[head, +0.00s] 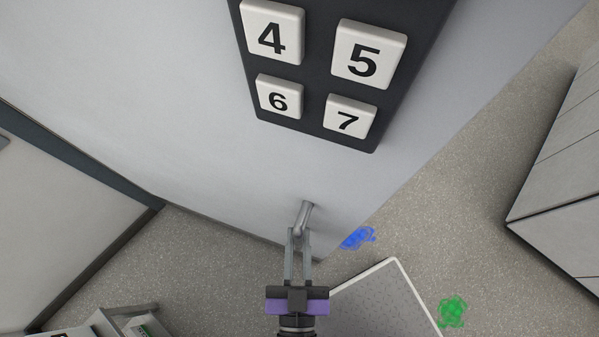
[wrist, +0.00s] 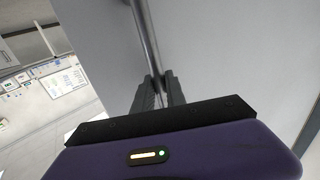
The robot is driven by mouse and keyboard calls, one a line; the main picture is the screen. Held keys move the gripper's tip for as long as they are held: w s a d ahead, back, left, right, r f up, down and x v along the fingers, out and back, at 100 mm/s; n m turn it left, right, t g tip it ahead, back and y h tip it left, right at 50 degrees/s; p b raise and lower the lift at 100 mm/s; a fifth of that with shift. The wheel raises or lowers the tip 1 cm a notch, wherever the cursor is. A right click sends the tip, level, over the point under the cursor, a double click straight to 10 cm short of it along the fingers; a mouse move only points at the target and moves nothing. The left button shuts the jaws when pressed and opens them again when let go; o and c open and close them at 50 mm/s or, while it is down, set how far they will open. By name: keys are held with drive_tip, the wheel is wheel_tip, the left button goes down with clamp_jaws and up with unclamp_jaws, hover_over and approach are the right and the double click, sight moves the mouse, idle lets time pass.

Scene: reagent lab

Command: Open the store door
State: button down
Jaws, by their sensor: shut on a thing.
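A light grey upright panel (head: 190,120), which looks like the store door, fills the middle of the head view. A metal bar handle (head: 306,212) sits low on it, close to its right-hand edge. My gripper (head: 299,236) is at the handle, its two fingers shut on the bar. In the wrist view the handle (wrist: 147,40) runs down between the fingertips (wrist: 157,86) in front of the pale door face (wrist: 220,50). The fingers hide part of the bar. I cannot tell whether the door is ajar.
A dark board with number plates (head: 313,133) is above the handle. Blue marks (head: 357,238) and green marks (head: 452,312) lie on the speckled floor. A pale mat (head: 380,300) is right of my gripper. Grey cabinets (head: 560,170) stand at the right; floor between is open.

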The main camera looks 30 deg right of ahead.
drive_tip(key=c, duration=1.4)
unclamp_jaws()
drive_tip(key=shift+w+a, duration=0.1)
drive_tip(key=shift+a, duration=0.05)
drive_tip(key=shift+o, duration=0.2)
drive_tip(key=b+v, duration=0.2)
drive_tip(key=v, duration=0.5)
drive_tip(key=shift+s+a, duration=0.15)
drive_tip(key=shift+s, duration=0.2)
drive_tip(key=shift+f, duration=0.1)
